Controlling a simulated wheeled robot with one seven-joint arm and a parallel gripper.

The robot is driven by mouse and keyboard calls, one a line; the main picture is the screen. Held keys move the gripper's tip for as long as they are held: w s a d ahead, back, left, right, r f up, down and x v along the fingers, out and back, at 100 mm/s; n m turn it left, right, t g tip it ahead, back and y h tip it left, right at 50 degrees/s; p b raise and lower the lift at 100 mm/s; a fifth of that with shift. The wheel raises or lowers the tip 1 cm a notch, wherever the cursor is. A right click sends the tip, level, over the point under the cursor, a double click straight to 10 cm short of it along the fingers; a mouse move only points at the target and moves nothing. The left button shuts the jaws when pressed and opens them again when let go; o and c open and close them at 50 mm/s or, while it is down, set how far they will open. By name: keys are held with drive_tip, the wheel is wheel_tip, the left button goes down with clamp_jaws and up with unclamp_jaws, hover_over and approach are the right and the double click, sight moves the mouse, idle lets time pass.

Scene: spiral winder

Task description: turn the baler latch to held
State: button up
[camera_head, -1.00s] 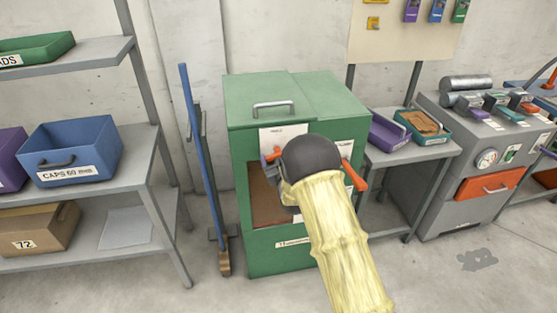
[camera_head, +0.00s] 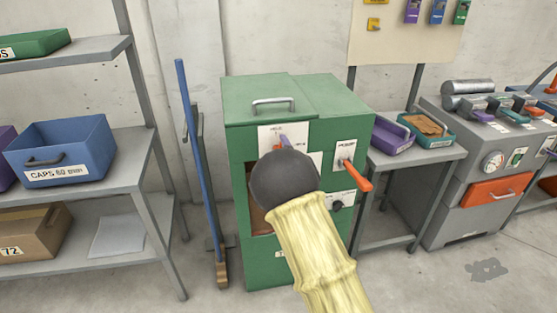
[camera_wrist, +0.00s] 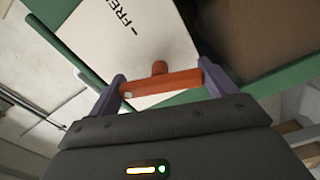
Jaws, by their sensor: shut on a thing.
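The baler (camera_head: 345,115) is a green cabinet with white labels on its front. In the wrist view the latch (camera_wrist: 161,83) is an orange bar on a short round stub, in front of a white plate (camera_wrist: 125,38) lettered "FREE". The bar lies between the two purple fingers of my gripper (camera_wrist: 163,84), which are shut on it, one at each end. In the head view my dark wrist covers most of the latch; a bit of purple finger (camera_head: 283,141) shows above it at the upper label.
A second orange handle (camera_head: 358,175) sticks out at the right of the baler's front, with a black knob (camera_head: 337,207) below it. A blue-handled broom (camera_head: 190,150) stands left of the baler. A grey table with a purple tray (camera_head: 391,137) stands on the right.

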drive_tip(key=shift+a+r+n+b, duration=0.15)
drive_tip(key=shift+n+b, duration=0.65)
drive_tip(key=shift+n, duration=1.1)
drive_tip(key=o, duration=0.9)
drive_tip(key=shift+c, duration=0.2)
drive_tip(key=shift+s, duration=0.25)
drive_tip(key=v, duration=1.7)
